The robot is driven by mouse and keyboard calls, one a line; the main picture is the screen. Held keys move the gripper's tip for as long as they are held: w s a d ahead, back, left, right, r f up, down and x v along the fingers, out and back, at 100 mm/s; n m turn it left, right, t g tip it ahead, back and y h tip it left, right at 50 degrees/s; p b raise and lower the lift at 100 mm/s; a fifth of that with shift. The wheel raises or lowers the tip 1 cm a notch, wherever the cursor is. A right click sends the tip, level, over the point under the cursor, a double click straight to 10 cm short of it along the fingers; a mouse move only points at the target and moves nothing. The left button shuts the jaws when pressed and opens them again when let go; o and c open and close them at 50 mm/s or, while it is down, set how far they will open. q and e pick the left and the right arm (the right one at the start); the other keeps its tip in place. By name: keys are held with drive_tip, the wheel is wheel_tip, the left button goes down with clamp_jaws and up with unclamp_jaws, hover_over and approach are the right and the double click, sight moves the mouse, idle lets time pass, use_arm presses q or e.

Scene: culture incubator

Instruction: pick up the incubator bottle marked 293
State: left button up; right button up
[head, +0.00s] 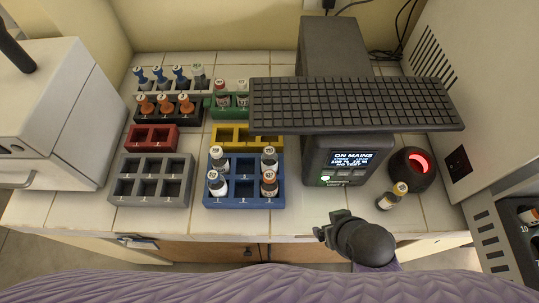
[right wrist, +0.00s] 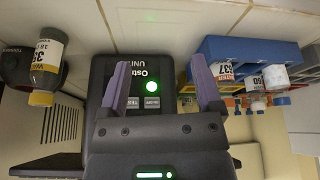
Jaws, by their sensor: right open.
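A small capped bottle (head: 392,196) stands alone on the tiles at the right, beside the round red-lit device; it also shows in the right wrist view (right wrist: 45,65), with a partly readable label. Several more bottles stand in the blue rack (head: 245,196): two at the back (head: 219,164) (head: 269,162) and two at the front (head: 217,185) (head: 269,186). I cannot tell which bottle is marked 293. My right gripper (head: 327,230) is open and empty near the counter's front edge, between rack and lone bottle; its fingers show in the right wrist view (right wrist: 163,85). My left gripper is out of view.
A dark unit with a lit screen (head: 350,160) stands behind my right gripper, with a keyboard-like grid panel (head: 355,103) above. The round red-lit device (head: 409,170) is to its right. Grey (head: 150,188), red (head: 152,137) and yellow (head: 232,132) racks fill the left and middle.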

wheel_tip(320, 180, up, 4)
drive_tip(key=w+a+t+y, duration=0.1)
drive_tip(key=w+a+t, duration=0.1)
drive_tip(key=w+a, duration=0.1)
drive_tip(key=n+t+y, duration=0.2)
drive_tip(key=t+y, duration=0.1)
drive_tip(key=t, duration=0.2)
approach(271, 154)
drive_tip(key=b+x, duration=0.2)
drive_tip(key=x, duration=0.6)
drive_tip(key=shift+w+a+f, duration=0.1)
drive_tip(key=shift+w+f, duration=0.15)
drive_tip(key=shift+f, duration=0.05)
drive_tip(key=shift+w+a, duration=0.15)
drive_tip(key=shift+w, duration=0.15)
drive_tip(key=c, duration=1.1)
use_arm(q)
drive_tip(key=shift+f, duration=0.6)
use_arm(e)
clamp_jaws()
